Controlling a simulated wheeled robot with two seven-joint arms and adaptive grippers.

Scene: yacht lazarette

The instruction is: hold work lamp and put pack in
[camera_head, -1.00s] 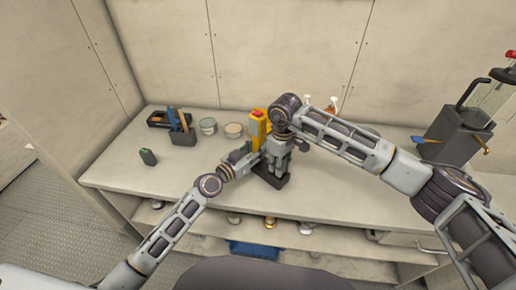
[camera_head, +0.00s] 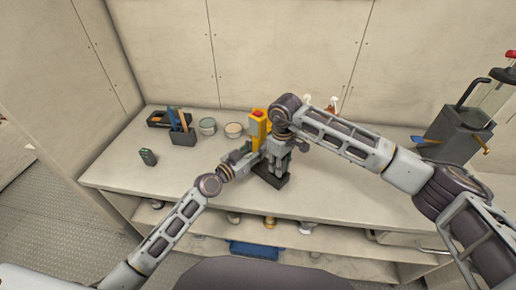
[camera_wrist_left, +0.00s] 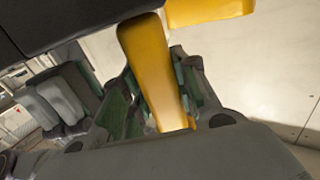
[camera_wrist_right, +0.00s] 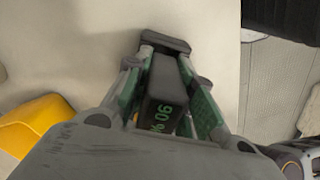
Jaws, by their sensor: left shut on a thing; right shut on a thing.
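The yellow work lamp (camera_head: 258,130) with a red top stands upright near the middle of the bench. My left gripper (camera_head: 252,160) is shut on its yellow handle (camera_wrist_left: 150,65). A black part (camera_head: 270,178) shows low under the grippers; it looks like the lamp's base. My right gripper (camera_head: 277,166) points down close beside the lamp, shut on a dark pack (camera_wrist_right: 162,92) marked "90 %" in green. The lamp's yellow body also shows in the right wrist view (camera_wrist_right: 32,122). The grippers hide where the pack meets the lamp, so I cannot tell whether it is inside.
Another dark pack-like block (camera_head: 148,157) with a green mark stands on the left of the bench (camera_head: 200,170). A grey tank-like unit (camera_head: 460,130) is at the right.

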